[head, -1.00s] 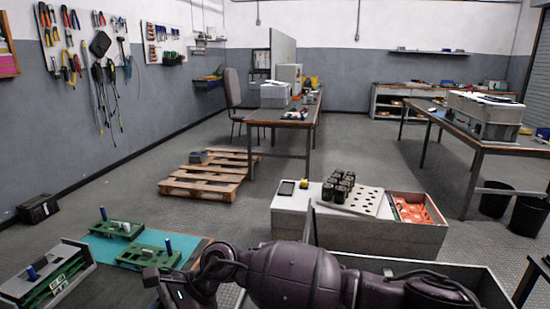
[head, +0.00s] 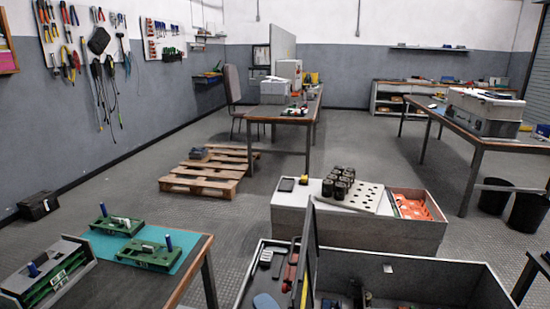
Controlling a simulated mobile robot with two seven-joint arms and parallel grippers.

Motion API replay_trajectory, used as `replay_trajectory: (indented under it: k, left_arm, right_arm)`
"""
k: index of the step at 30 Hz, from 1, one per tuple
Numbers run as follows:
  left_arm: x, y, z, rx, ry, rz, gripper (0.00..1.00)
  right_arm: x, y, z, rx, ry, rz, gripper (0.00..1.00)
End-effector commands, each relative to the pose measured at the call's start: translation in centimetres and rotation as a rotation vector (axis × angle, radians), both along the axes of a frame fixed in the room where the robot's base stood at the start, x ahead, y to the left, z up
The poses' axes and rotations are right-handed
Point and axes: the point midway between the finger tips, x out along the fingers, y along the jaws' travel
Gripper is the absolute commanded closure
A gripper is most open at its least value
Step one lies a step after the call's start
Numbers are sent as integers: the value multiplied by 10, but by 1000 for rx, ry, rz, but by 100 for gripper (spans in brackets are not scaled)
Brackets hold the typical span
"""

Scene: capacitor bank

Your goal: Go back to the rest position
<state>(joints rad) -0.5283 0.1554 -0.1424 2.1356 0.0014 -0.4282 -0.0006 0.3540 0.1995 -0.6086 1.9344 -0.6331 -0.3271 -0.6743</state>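Neither of my grippers shows in the head view, so I cannot see whether they are open or shut. Two green boards, one at the back (head: 118,224) and one in front (head: 148,255), lie on a teal mat (head: 193,248) at lower left. Each has a blue cylinder standing on it. A grey rack (head: 78,262) with green boards and a blue cylinder stands left of the mat. Several black cylinders (head: 340,183) stand in a pale perforated plate (head: 366,199) on a grey box in the middle.
An open grey toolbox (head: 420,262) with tools stands at the front centre, its dark divider upright. An orange-lined bin (head: 415,206) is behind it. A wooden pallet (head: 205,172) lies on the floor.

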Motion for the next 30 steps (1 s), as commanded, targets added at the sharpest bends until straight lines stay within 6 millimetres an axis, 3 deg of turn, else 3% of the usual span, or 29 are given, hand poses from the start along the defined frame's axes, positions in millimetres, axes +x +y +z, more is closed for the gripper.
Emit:
replay_trajectory:
  k: [3, 8, 14, 18, 24, 30]
  left_arm:
    - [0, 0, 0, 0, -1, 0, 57]
    - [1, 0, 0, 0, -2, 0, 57]
    - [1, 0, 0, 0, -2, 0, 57]
    - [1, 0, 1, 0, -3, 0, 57]
    - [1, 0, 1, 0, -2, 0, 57]
    - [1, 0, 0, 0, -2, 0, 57]
  right_arm:
    - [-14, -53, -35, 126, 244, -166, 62]
    - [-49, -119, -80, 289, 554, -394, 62]
    - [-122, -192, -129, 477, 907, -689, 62]
    - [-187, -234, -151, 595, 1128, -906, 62]
    - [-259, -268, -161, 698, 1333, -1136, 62]
    - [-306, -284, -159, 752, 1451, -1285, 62]
